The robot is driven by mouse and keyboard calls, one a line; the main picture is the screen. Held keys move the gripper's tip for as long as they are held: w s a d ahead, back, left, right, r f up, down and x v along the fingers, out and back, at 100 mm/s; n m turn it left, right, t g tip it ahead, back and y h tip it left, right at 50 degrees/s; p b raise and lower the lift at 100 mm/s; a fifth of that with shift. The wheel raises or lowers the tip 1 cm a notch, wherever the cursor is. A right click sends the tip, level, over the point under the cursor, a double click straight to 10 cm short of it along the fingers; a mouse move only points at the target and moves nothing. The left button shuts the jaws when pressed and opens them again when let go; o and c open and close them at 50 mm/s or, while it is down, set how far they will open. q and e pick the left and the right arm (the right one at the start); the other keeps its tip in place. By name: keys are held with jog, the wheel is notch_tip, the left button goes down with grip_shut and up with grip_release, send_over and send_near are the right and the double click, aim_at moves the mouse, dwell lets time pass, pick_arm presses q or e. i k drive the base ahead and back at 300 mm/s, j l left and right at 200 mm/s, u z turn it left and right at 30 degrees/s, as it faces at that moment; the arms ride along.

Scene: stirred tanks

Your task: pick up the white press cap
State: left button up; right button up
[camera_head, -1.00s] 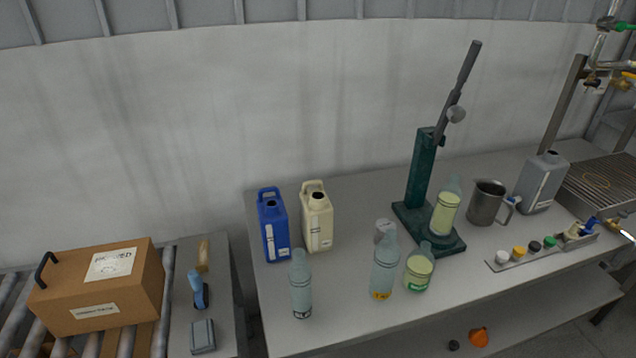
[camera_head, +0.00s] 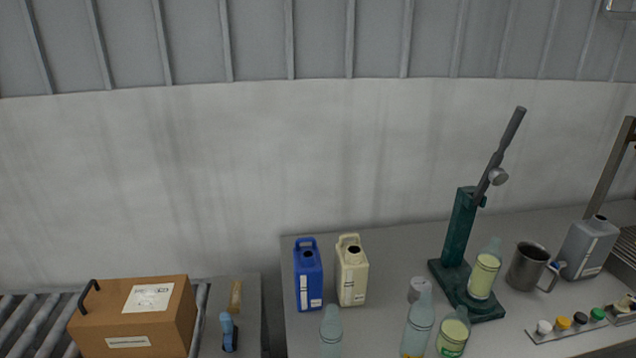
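A small white cap (camera_head: 544,327) sits at the left end of a narrow grey cap tray (camera_head: 571,333) near the front right of the bench. To its right in the same row are a yellow cap (camera_head: 564,323), a black cap (camera_head: 580,318) and a green cap (camera_head: 597,314). A green lever press (camera_head: 460,232) stands behind and to the left, with a bottle of pale yellow liquid (camera_head: 483,275) on its base. Neither of my grippers shows in the head view.
On the bench (camera_head: 390,325) stand a blue jug (camera_head: 308,278), a cream jug (camera_head: 351,275), a steel mug (camera_head: 526,268), a grey canister (camera_head: 588,248) and several bottles. A brown box (camera_head: 135,318) sits on rollers at the left. A gap separates the bench from the side table.

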aim_at(543, 327)
jog(key=z, duration=1.55)
